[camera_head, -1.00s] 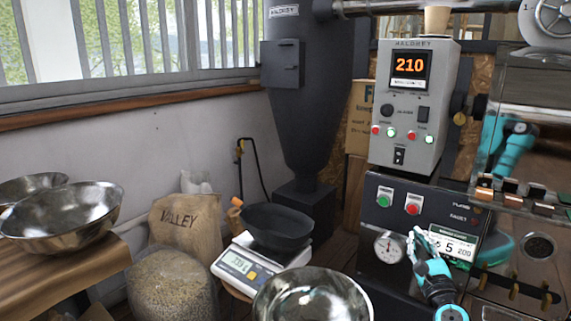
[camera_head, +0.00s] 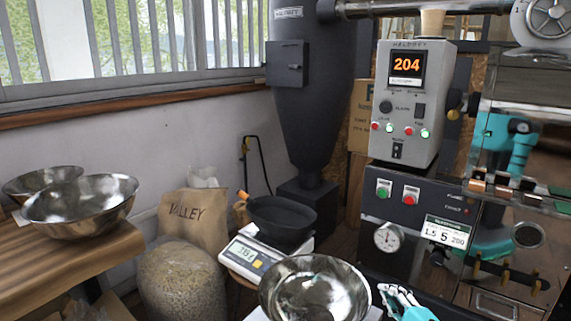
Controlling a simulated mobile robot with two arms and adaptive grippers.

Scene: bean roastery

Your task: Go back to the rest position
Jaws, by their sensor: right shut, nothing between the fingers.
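My right gripper (camera_head: 393,292) is low in the head view, just right of the steel bowl (camera_head: 312,290) in front of the roaster. It is shut and empty, and its arm leaves through the bottom edge. The grey control box (camera_head: 411,110) shows 204 in orange digits. Below it, the black panel (camera_head: 398,204) carries a green and a red button and a round gauge. My left gripper is not in view.
A scale (camera_head: 250,256) with a black pan (camera_head: 280,222) stands left of the steel bowl. Steel bowls (camera_head: 80,205) sit on a wooden table (camera_head: 60,262) at left. A VALLEY sack (camera_head: 187,213) and a sack of beans (camera_head: 182,285) stand between. A card (camera_head: 446,232) hangs on the roaster front.

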